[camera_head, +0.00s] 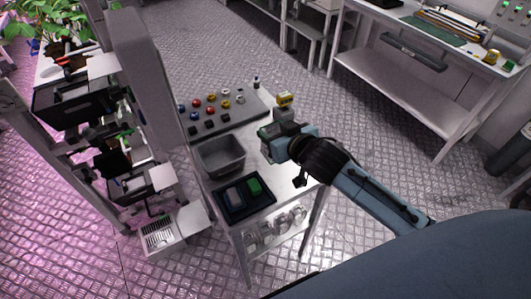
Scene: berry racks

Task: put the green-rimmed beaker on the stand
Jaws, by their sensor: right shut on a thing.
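My right gripper (268,144) reaches in from the right over the far right part of the white cart. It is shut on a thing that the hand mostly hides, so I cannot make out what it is. I cannot pick out the green-rimmed beaker for certain. Several clear glass vessels (280,226) stand on the cart's lower shelf, too small to show rim colours. I cannot tell which thing is the stand; a small grey block with a yellow top (284,99) is just behind the hand. My left gripper is not in view.
The cart holds a grey bin (221,155), a dark tray (231,212) with a green and a grey block, and a grey board (226,124) with several coloured knobs. A shelving rack (135,60) stands close at left. A white bench (415,88) is at the right, with open floor between.

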